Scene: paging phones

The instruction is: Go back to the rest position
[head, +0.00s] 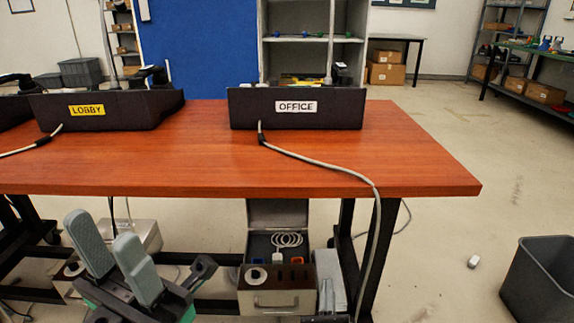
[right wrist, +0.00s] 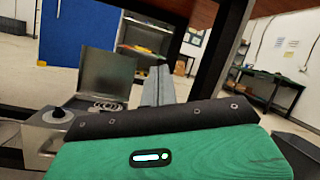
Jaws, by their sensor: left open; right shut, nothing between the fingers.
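My left gripper (head: 99,230) is in the lower left of the head view. Its two grey-green finger pads stand apart with nothing between them, in front of the table's near edge. My right gripper (head: 330,257) is low in the head view, under the table's front edge and just right of a box with a raised lid. In the right wrist view its grey fingers (right wrist: 155,78) are together and hold nothing. A black desk unit labelled OFFICE (head: 296,117) and one labelled LOBBY (head: 87,116) stand on the red-brown table (head: 250,165), apart from both grippers.
The lidded box (head: 276,300) sits below the tabletop, with a coiled cable in it. A grey cable (head: 340,168) runs from the OFFICE unit over the table edge. Black table legs (head: 377,240) and a dark bin (head: 540,278) stand to the right.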

